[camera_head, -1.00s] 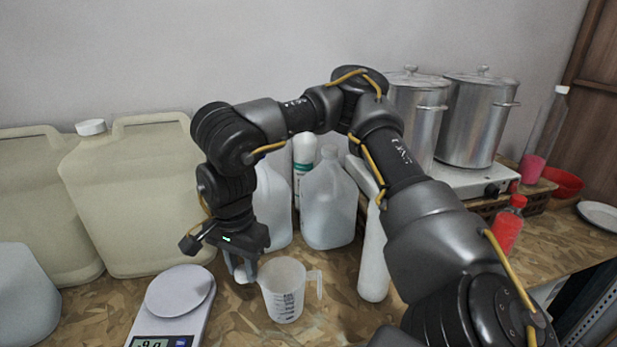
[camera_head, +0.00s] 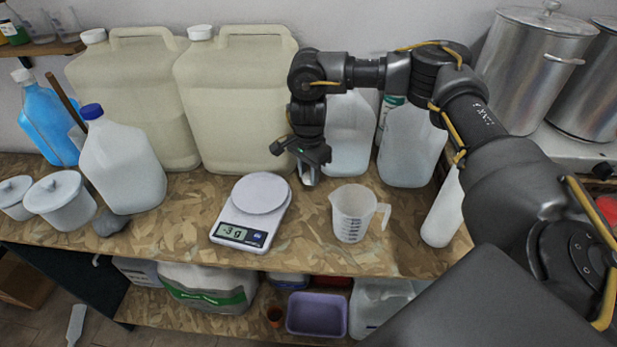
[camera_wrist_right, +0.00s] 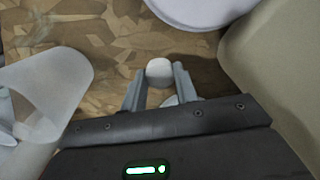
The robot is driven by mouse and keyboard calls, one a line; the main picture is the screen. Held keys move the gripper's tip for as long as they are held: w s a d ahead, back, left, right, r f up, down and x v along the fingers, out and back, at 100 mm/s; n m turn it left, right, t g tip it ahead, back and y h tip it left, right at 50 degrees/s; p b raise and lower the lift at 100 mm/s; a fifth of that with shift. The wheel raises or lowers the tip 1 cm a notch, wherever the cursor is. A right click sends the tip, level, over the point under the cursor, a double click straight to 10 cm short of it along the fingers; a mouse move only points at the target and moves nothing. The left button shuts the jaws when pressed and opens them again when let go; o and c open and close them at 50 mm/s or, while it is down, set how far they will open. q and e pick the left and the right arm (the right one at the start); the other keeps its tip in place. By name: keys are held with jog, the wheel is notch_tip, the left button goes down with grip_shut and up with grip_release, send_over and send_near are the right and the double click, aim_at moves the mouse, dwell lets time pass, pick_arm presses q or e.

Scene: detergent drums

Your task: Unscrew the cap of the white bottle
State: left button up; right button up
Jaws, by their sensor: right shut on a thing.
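My right gripper (camera_head: 309,180) points down in front of the translucent jugs, between the scale and the measuring cup. In the right wrist view its fingers (camera_wrist_right: 160,82) are shut on a small white cap-like piece (camera_wrist_right: 159,71), held above the wooden table with no bottle visible under it. A slim white bottle (camera_head: 442,212) stands upright right of the measuring cup; my right arm crosses near its top, so I cannot tell whether it has a cap. One whitish jug (camera_head: 349,140) stands behind the gripper, its top hidden by my arm. My left gripper is not in view.
A scale (camera_head: 248,232) and a measuring cup (camera_head: 352,222) stand close to the gripper. Behind are beige canisters (camera_head: 235,110) and another jug (camera_head: 410,150). A blue-capped jug (camera_head: 122,165) stands left. Metal pots (camera_head: 525,75) are at right. The front table strip is clear.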

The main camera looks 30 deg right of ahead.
aim_at(308, 190)
jog(key=shift+w+d+f, duration=0.15)
jog(key=shift+w+f, duration=0.4)
jog(key=shift+f, duration=0.15)
notch_tip(308, 190, down, 3)
jog(key=p, duration=0.2)
jog(key=shift+w+d+r+p, duration=0.1)
jog(key=shift+p, duration=0.2)
jog(key=shift+f, duration=0.25)
jog(key=shift+f+b, duration=0.25)
jog(key=shift+b, duration=0.1)
jog(key=o, duration=1.1)
